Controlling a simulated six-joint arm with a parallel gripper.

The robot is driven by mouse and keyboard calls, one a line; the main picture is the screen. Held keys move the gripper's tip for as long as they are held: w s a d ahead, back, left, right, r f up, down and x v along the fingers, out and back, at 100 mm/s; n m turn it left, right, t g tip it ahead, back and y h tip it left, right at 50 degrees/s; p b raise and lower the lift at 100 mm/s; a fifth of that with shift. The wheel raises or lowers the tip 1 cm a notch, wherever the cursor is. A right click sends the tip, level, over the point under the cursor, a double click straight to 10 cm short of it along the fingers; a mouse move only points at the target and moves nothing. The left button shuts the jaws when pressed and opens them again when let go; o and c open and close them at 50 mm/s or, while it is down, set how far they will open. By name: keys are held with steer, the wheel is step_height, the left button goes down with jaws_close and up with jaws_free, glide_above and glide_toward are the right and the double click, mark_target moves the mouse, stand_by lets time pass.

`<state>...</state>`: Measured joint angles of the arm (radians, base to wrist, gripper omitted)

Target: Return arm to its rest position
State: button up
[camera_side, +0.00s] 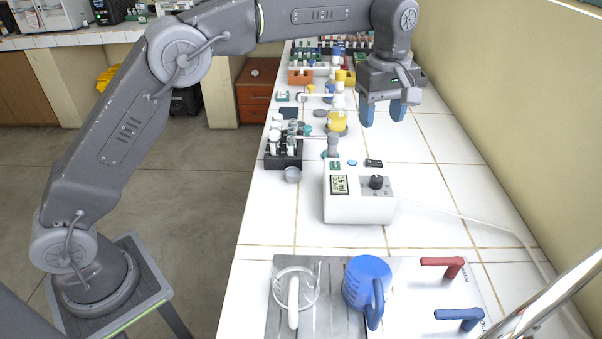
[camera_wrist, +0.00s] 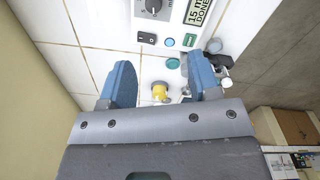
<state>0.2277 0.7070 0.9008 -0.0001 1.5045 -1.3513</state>
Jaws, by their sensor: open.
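My gripper (camera_side: 383,112) hangs from my raised arm above the white tiled bench, past the white timer box. Its two blue fingers are apart with nothing between them. In the wrist view my gripper (camera_wrist: 160,88) also shows open, with a small yellow-topped item (camera_wrist: 160,91) on the bench in the gap beyond the fingers. The white device (camera_side: 358,194) has a dark knob and a display that reads "15 min DONE". It also shows at the top of the wrist view (camera_wrist: 165,18).
A clear mug (camera_side: 296,285) and a blue mug (camera_side: 366,281) stand at the front by a red handle (camera_side: 443,264) and a blue handle (camera_side: 460,317). A dark tube rack (camera_side: 284,154) is at the left edge. The wall (camera_side: 500,90) is on the right.

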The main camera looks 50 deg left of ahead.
steer(key=s+a+r+m+t, duration=0.1)
steer(key=s+a+r+m, duration=0.25)
steer(key=s, duration=0.45)
steer(key=s+a+r+m+t, duration=0.2)
steer(key=s+a+r+m, duration=0.1)
steer(key=s+a+r, duration=0.3)
steer(key=s+a+f+m+t, duration=0.1)
steer(key=s+f+m, duration=0.2)
steer(key=s, duration=0.6)
steer(key=s+a+f+m+t, duration=0.1)
steer(key=s+a+f+m, duration=0.1)
steer(key=s+f, duration=0.4)
steer(key=s+m, duration=0.1)
steer(key=s, duration=0.2)
steer(key=shift+s, duration=0.35)
